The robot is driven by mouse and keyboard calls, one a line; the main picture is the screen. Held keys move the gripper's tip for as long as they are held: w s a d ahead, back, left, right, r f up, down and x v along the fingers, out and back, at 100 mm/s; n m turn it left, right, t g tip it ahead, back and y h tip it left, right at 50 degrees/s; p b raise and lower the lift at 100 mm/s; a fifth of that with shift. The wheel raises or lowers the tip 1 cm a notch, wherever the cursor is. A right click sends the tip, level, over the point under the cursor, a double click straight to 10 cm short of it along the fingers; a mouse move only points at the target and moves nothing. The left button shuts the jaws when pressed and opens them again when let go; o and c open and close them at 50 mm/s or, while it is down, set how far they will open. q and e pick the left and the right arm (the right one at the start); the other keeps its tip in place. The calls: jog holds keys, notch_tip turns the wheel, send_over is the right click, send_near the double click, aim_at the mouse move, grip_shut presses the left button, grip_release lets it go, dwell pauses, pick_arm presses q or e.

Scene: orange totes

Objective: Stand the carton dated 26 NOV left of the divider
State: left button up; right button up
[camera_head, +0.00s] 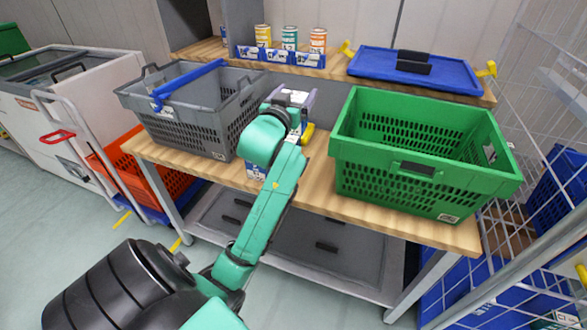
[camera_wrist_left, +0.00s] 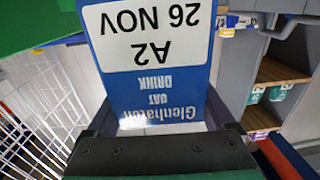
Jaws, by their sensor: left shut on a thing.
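The blue-and-white carton (camera_wrist_left: 150,70) fills the middle of the left wrist view. Its label reads 26 NOV and A2, with OAT DRINK below, upside down in that picture. My left gripper (camera_wrist_left: 160,128) is shut on it. In the head view my left gripper (camera_head: 292,103) is between the grey crate and the green crate, over the wooden table, partly hidden by my own arm. The carton is mostly hidden there, and its tilt is unclear. I cannot pick out the divider for certain; a grey upright panel (camera_head: 240,22) stands by the back shelf. My right gripper is not in view.
A grey crate (camera_head: 190,112) with a blue bar stands left on the table, a green crate (camera_head: 350,150) right. The back shelf holds several cans (camera_head: 289,38) behind price labels, and a blue lid (camera_head: 372,62). A wire cage (camera_head: 545,90) is at far right.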

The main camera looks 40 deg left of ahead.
aim_at(296, 132)
pick_arm(q)
notch_tip(296, 132, down, 20)
jog(key=b, duration=0.3)
jog(key=shift+w+r, duration=0.15)
jog(key=shift+r, duration=0.1)
jog(key=o, duration=1.4)
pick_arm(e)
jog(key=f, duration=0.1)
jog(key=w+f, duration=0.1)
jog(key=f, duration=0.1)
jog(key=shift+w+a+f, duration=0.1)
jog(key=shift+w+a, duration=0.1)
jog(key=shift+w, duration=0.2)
pick_arm(q)
jog(key=shift+f, duration=0.1)
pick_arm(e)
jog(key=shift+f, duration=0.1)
